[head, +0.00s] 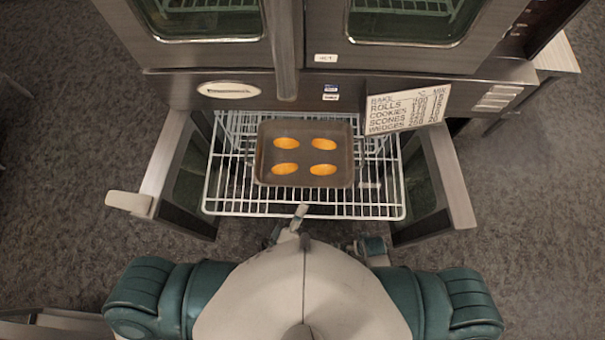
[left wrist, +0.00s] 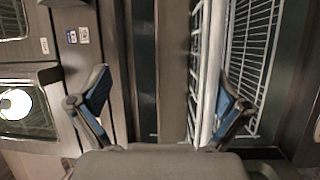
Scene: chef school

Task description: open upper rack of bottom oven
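The bottom oven stands with its left door (head: 165,170) and right door (head: 438,185) swung open. A white wire rack (head: 225,190) sticks out of it toward me, and its wires also show in the left wrist view (left wrist: 253,50). A dark baking tray (head: 305,160) with several orange pieces (head: 287,143) lies on the rack. My left gripper (head: 298,215) is at the rack's front edge, right of its middle line hardly at all. In the left wrist view its fingers (left wrist: 162,92) are apart, with a rack edge near the right finger. Contact is unclear.
The upper oven (head: 240,60) with closed glass doors stands above. A sign (head: 405,108) listing baking settings hangs right of the rack. The left door's light handle end (head: 128,202) juts out. Grey floor (head: 70,150) is clear to the left.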

